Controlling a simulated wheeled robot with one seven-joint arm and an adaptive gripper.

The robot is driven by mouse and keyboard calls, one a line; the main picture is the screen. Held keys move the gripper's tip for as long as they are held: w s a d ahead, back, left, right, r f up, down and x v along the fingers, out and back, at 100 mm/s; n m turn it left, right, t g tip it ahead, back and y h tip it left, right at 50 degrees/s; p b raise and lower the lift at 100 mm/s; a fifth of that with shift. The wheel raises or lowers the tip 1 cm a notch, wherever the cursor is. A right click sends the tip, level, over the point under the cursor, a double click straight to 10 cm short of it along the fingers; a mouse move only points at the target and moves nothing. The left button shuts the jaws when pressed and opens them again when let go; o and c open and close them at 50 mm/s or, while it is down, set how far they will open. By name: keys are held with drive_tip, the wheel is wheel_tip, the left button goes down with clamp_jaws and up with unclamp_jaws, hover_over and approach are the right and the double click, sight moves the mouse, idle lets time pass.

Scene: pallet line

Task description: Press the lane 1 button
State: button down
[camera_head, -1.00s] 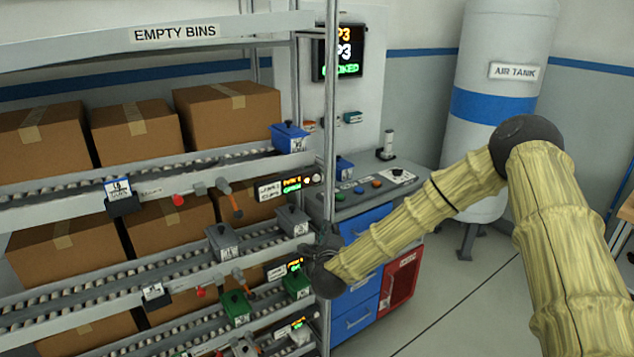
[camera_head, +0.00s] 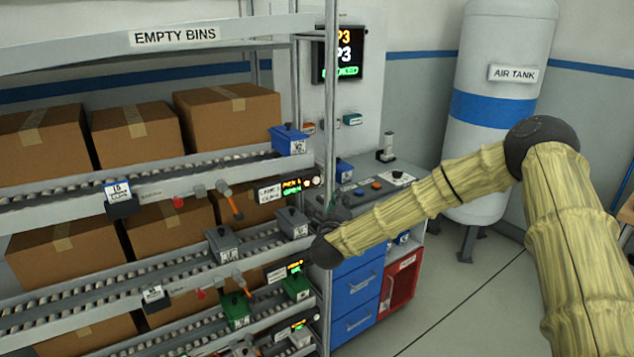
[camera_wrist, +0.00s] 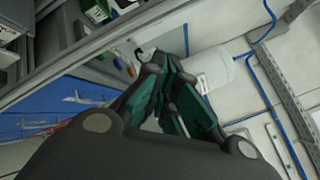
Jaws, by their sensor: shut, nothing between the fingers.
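The top pick display (camera_head: 291,188) is on the rack's right end with a dark label plate (camera_head: 269,193) to its left. The plate's small print seems to read lane 1. A small pale round spot (camera_head: 316,181) at the display's right end may be the lane 1 button, but it is too small to be sure. My gripper (camera_head: 338,208) is just right of and below this display, beside the rack's front post. In the wrist view my gripper (camera_wrist: 172,75) has its dark fingers with green pads closed together, holding nothing. No clear lane button shows there.
The rack post (camera_head: 329,110) stands close to my gripper. Blue (camera_head: 289,140), grey (camera_head: 292,222) and green (camera_head: 296,286) bins sit on the lanes. Behind are a control desk (camera_head: 375,185) and an air tank (camera_head: 500,100). Open floor lies at right.

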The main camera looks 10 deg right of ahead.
sight(316, 180)
drive_tip(key=w+a+b, duration=0.1)
drive_tip(key=w+a, duration=0.1)
drive_tip(key=w, duration=0.5)
drive_tip(key=shift+a, duration=0.25)
drive_tip(key=shift+w+a+f+b, duration=0.1)
drive_tip(key=shift+w+a+b, duration=0.1)
drive_tip(key=shift+b, duration=0.4)
idle(0.9)
drive_tip(key=shift+w+a+b, duration=0.15)
drive_tip(key=shift+w+b, duration=0.4)
idle(1.1)
drive_tip(key=shift+s, duration=0.15)
drive_tip(key=shift+s+d+b, duration=0.3)
drive_tip(key=shift+s+b, duration=0.05)
drive_tip(key=shift+s, duration=0.3)
